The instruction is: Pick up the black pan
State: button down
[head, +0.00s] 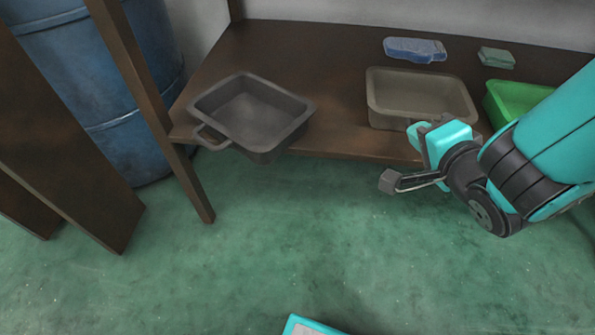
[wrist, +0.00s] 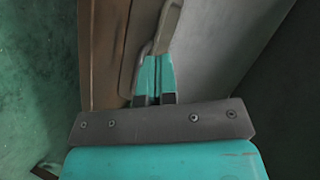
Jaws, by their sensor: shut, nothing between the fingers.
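The black pan (head: 212,103) sits on the brown shelf at the left in the head view. It is a deep rectangular pan, and its loop handle (head: 212,138) points to the front left, past the shelf edge. My gripper (head: 416,130) is well to the right of it, at the front of a beige pan (head: 420,85). In the wrist view my gripper's teal fingers (wrist: 153,62) are together and empty, close to a grey-beige handle (wrist: 167,30). I cannot tell whether they touch it. The black pan is not recognisable in the wrist view.
A green bin (head: 515,100) stands right of the beige pan. A blue item (head: 414,50) and a small green item (head: 497,58) lie behind. A wooden post (head: 150,110) and blue barrels (head: 105,80) stand left. Shelf (head: 335,100) between the pans is clear.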

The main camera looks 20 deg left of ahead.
aim_at(284, 148)
jog(key=s+a+f+n+g+y+p, duration=0.2)
jog(key=s+a+f+g+y+p, duration=0.2)
jog(key=s+a+f+y+p, duration=0.2)
jog(key=s+a+y+p, duration=0.1)
jog(key=s+a+y, duration=0.1)
jog(key=a, duration=0.1)
jog(key=shift+a+f+y, duration=0.25)
jog(key=shift+y, duration=0.05)
jog(key=x, duration=0.5)
jog(key=f+x, duration=0.1)
jog(key=x, duration=0.2)
jog(key=shift+s+a+f, duration=0.1)
jog(key=shift+s, duration=0.05)
jog(key=shift+s+a+b, duration=0.2)
jog(key=shift+a+b, duration=0.1)
jog(key=shift+a, duration=0.25)
jog(key=shift+s+a+b, duration=0.25)
jog(key=shift+a, duration=0.3)
jog(key=shift+s+a, duration=0.2)
jog(key=shift+a, duration=0.25)
jog(key=shift+r, duration=0.2)
